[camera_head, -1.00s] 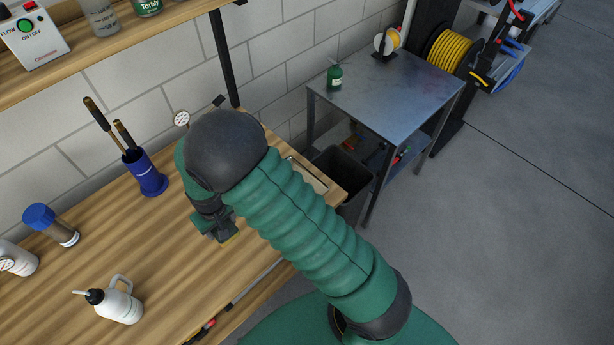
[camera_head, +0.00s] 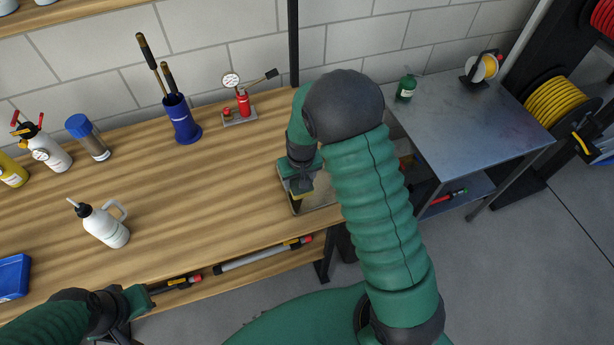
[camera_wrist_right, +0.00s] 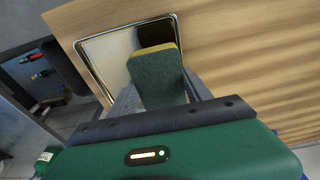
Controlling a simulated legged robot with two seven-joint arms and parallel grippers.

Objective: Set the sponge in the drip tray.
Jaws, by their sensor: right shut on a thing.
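The sponge (camera_wrist_right: 158,78), dark green with a yellow layer, is between the fingers of my right gripper (camera_wrist_right: 160,92), which is shut on it. In the head view my right gripper (camera_head: 300,187) hangs over the drip tray (camera_head: 322,203), and a yellow bit of the sponge (camera_head: 303,195) shows below it. The drip tray, shallow with a shiny metal rim, also shows in the right wrist view (camera_wrist_right: 98,60), behind the sponge. I cannot tell whether the sponge touches the tray. My left gripper (camera_head: 135,300) is at the lower left by the bench's front edge; its fingers are unclear.
The wooden bench (camera_head: 220,200) is clear left of the tray. A white wash bottle (camera_head: 104,226), a blue brush holder (camera_head: 182,120) and a small red pump with a gauge (camera_head: 241,105) stand on it. A metal side table (camera_head: 470,120) is to the right.

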